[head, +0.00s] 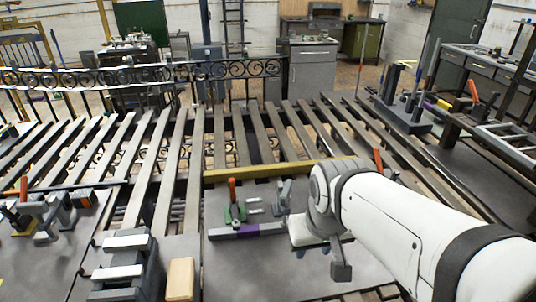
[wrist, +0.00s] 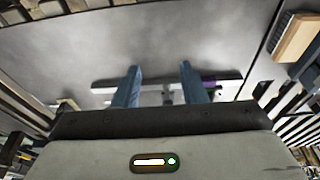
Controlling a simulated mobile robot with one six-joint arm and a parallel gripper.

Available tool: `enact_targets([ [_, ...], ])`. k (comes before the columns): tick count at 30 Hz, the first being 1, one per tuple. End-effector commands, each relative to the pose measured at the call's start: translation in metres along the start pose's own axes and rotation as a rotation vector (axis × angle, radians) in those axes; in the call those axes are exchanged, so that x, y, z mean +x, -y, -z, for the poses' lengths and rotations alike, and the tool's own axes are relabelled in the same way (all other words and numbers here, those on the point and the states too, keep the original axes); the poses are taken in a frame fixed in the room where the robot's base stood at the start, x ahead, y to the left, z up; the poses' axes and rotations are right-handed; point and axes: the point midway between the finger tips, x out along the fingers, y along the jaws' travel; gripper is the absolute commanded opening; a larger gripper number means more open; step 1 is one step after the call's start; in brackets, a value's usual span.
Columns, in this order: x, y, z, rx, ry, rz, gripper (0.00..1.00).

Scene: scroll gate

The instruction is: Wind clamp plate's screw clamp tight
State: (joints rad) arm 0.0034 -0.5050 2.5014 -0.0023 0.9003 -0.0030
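A grey clamp plate (head: 225,272) lies at lower centre in the head view. On it are an orange-handled clamp (head: 232,190) with a green base, a grey upright clamp part (head: 284,192) and a long bar (head: 225,232) with a purple section. I cannot tell surely which part is the screw clamp. In the wrist view, my gripper (wrist: 160,78) shows two blue fingers, spread apart. The bar (wrist: 105,85) crosses behind them, and small grey clamp parts show between and beside them, partly hidden by my gripper body. Nothing is visibly gripped; contact cannot be told.
A wooden block (head: 180,280) and a stepped grey rack (head: 125,262) stand left of the plate. A yellow bar (head: 280,169) runs along its far edge. Slatted rails with open gaps surround it. More orange-handled clamps stand left and right. A brush (wrist: 294,36) shows in the wrist view.

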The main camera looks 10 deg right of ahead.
Motion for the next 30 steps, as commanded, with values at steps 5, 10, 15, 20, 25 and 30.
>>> enact_targets([
  [5, -0.004, 0.000, 0.011, 0.032, 0.011, 0.000, 0.38],
  [10, -0.015, 0.003, 0.060, 0.187, 0.066, -0.004, 0.38],
  [15, -0.017, 0.002, 0.128, 0.431, 0.140, -0.028, 0.38],
  [20, -0.007, 0.002, 0.179, 0.626, 0.193, -0.060, 0.38],
  [25, 0.003, 0.001, 0.209, 0.750, 0.226, -0.087, 0.38],
  [30, 0.014, 0.001, 0.214, 0.789, 0.236, -0.096, 0.38],
])
